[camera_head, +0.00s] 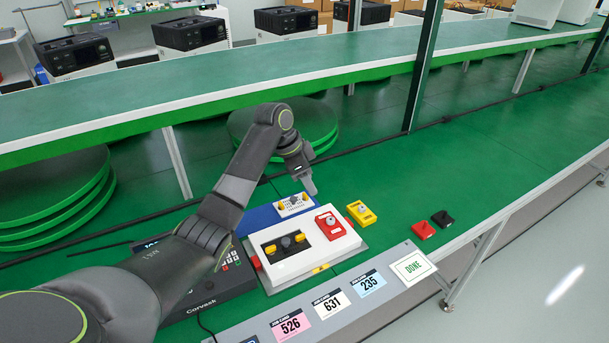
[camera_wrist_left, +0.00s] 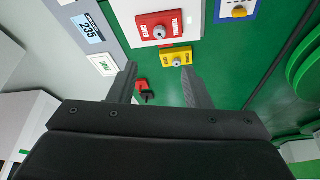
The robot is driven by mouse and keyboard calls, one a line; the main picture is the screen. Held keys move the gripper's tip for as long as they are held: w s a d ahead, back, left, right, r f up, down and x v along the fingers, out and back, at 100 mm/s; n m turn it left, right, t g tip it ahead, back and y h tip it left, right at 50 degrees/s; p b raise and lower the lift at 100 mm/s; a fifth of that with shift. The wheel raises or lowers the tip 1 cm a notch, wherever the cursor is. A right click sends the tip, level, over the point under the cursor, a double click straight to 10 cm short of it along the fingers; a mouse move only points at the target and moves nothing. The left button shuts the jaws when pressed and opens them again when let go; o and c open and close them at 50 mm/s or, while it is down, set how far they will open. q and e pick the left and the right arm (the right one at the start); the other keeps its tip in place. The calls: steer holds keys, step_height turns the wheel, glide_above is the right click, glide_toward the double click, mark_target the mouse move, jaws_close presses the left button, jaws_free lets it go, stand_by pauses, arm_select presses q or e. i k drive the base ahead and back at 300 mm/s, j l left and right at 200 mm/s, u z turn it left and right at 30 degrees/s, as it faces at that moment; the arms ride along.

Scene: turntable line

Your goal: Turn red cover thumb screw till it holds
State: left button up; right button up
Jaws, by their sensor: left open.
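The red cover (camera_head: 332,232) sits on the right end of the white unit (camera_head: 284,269), with a grey thumb screw (camera_head: 330,219) on top. In the left wrist view, the red cover (camera_wrist_left: 146,22) and its round screw (camera_wrist_left: 159,32) show near the top, beyond the fingertips. My left gripper (camera_head: 309,186) hangs above and behind the unit in the head view, apart from the red cover. In the left wrist view its two fingers (camera_wrist_left: 159,72) are spread with nothing between them. My right gripper is not in view.
A yellow block with a knob (camera_head: 362,213) stands right beside the unit. A blue tray (camera_head: 263,217) lies behind it. A red piece (camera_head: 423,229) and a black piece (camera_head: 442,218) lie farther right. Number cards and a DONE card (camera_head: 413,267) line the front strip. Green table right of these is clear.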

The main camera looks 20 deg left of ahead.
mark_target(330, 219)
steer(key=j+z, duration=0.35)
steer(key=k+j+z, duration=0.15)
steer(key=j+z, duration=0.25)
steer(key=k+j+z, duration=0.15)
steer(key=z, duration=0.2)
steer(key=j, duration=0.1)
